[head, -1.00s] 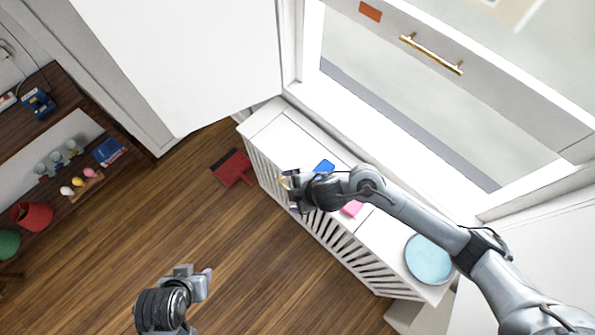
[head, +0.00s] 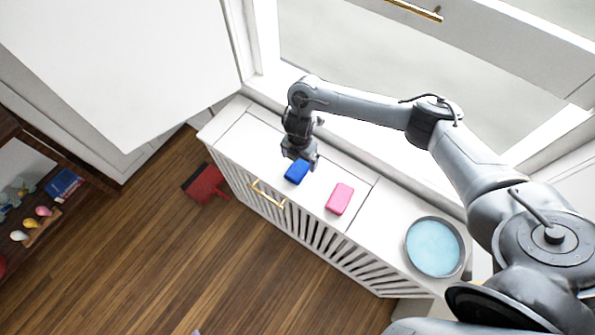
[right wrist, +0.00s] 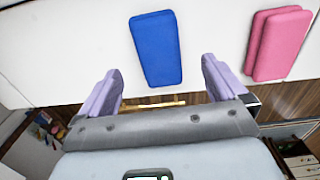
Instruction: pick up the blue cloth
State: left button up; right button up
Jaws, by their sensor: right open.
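The blue cloth (head: 298,173) is a thick folded block lying on the white cabinet top near its front edge. In the right wrist view the blue cloth (right wrist: 156,49) lies just beyond the fingertips, roughly centred between them. My right gripper (right wrist: 162,85) is open and empty, its two lavender fingers apart. In the head view my right gripper (head: 299,157) hangs just behind the cloth, and its lower end overlaps the cloth's far edge in the picture. I cannot tell whether they touch. Of my left gripper only a faint lavender tip shows at the head view's bottom edge.
A pink cloth (head: 340,199) lies to the right of the blue one. A round basin of light blue water (head: 433,247) stands farther right on the cabinet. A gold handle (head: 267,194) sits at the cabinet's slatted front. A red dustpan (head: 206,184) lies on the floor.

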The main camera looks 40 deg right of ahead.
aim_at(299, 167)
jog(key=shift+f+b, duration=0.35)
jog(key=shift+f, duration=0.65)
notch_tip(299, 167, down, 4)
jog(key=shift+a+b, duration=0.15)
jog(key=shift+b, duration=0.3)
jog(key=c, duration=1)
jog(key=shift+c, duration=0.3)
jog(key=shift+r, duration=0.1)
